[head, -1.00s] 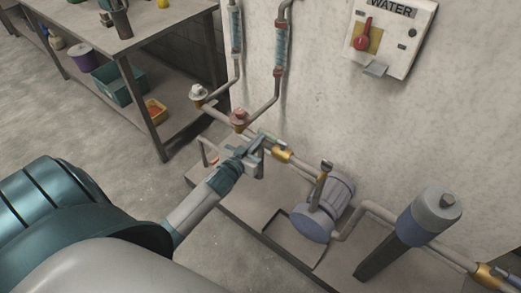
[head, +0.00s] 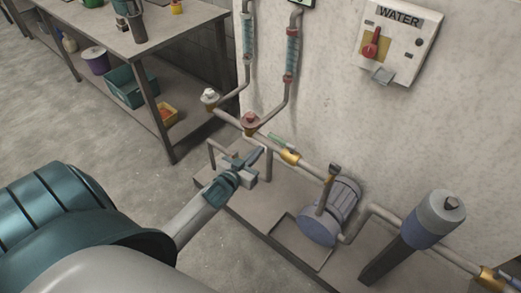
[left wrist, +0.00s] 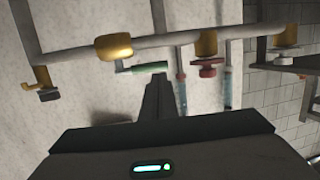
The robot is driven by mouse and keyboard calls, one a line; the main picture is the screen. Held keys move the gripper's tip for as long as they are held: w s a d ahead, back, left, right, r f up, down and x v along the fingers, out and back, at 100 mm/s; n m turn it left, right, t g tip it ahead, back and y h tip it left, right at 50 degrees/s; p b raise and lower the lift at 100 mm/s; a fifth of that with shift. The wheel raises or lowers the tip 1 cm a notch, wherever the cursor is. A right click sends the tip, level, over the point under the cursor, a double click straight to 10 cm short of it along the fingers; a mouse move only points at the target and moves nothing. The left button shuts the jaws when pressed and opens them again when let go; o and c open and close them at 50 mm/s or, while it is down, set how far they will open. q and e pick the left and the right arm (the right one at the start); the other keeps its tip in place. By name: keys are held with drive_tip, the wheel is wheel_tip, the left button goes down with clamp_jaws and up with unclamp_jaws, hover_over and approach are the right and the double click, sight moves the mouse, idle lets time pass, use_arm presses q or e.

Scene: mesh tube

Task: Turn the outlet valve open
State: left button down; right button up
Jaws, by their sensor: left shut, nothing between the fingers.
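A brass valve (head: 290,157) with a green lever (head: 281,141) sits on the pipe left of the pump. The green lever lies roughly along the pipe. In the left wrist view the brass body (left wrist: 114,47) is at upper left and the green lever (left wrist: 150,68) is just beyond my fingertips. My left gripper (head: 257,157) is shut and empty, in front of the pipe and a little left of the lever; its fingers also show in the left wrist view (left wrist: 160,80). No label shows which valve is the outlet. My right gripper is out of view.
A red-knobbed valve (head: 250,121) and a white-knobbed valve (head: 209,97) stand left on the pipes. A pump (head: 330,213) and a grey cylinder (head: 433,218) are right. A WATER switch box (head: 395,40) hangs on the wall. A workbench (head: 125,35) is behind left.

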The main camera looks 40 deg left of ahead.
use_arm(q)
drive_tip(key=v, duration=0.7)
drive_tip(key=shift+s+a+b, duration=0.25)
drive_tip(key=shift+a+b, duration=0.05)
drive_tip(key=shift+a, duration=0.1)
drive_tip(key=shift+r, duration=0.1)
drive_tip(key=s+d+f+m+g+h, duration=0.1)
drive_tip(key=s+d+f+g, duration=0.25)
drive_tip(key=f, duration=0.85)
drive_tip(key=s+d+f+g, duration=0.2)
drive_tip(key=s+d+f, duration=0.3)
drive_tip(key=f, duration=0.6)
drive_tip(key=s+d+f+m+g+h, duration=0.1)
drive_tip(key=s+d+f+g, duration=0.4)
drive_tip(key=s+d+f, duration=0.7)
drive_tip(key=s+f+m, duration=0.1)
drive_tip(key=s+f, duration=0.2)
drive_tip(key=shift+f, duration=0.4)
drive_tip(key=shift+h, duration=0.3)
